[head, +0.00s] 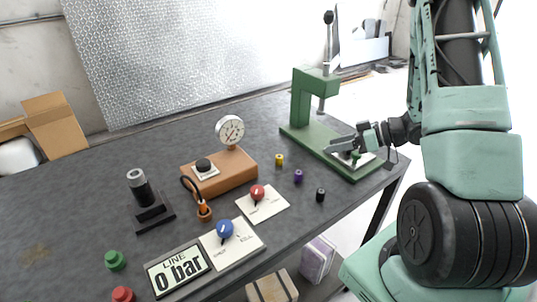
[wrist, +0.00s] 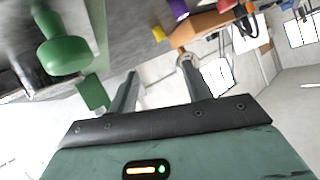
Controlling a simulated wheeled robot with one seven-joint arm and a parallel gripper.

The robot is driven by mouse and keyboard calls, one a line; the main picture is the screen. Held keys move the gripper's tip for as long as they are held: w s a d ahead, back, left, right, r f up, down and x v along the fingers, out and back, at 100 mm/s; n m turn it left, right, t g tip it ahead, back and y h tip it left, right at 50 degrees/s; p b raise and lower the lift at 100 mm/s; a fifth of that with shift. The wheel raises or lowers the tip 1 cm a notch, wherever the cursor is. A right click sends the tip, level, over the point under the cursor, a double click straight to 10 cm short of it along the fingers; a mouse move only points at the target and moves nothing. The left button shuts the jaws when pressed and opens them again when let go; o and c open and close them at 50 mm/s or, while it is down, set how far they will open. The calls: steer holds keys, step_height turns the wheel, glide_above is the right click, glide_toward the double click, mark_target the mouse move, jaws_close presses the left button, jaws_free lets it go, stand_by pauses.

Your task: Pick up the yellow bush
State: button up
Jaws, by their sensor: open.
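The yellow bush (head: 280,159) is a small upright cylinder on the dark tabletop, between the brown gauge block and the green press. It also shows in the wrist view (wrist: 158,33), small and beyond the fingertips. My gripper (head: 338,148) is over the base of the green press, to the right of the yellow bush and apart from it. In the wrist view my gripper (wrist: 160,70) has its two fingers spread with nothing between them.
The green press (head: 302,100) stands beside my gripper. A purple bush (head: 298,176) and a black bush (head: 320,195) stand near the yellow one. The brown block (head: 228,176) with a gauge (head: 230,130) is to its left. A red-knob plate (head: 275,207) lies in front.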

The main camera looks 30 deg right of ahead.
steer(key=p, duration=0.3)
glide_toward(282, 157)
steer(key=x, duration=0.4)
steer(key=shift+d+f, duration=0.1)
steer(key=shift+d, duration=0.05)
steer(key=p+x, duration=0.2)
steer(key=x, duration=0.2)
steer(key=shift+w+a, duration=0.3)
steer(key=shift+w, duration=0.05)
steer(key=shift+w+a+f, duration=0.15)
steer(key=shift+w+f, duration=0.05)
steer(key=c, duration=1)
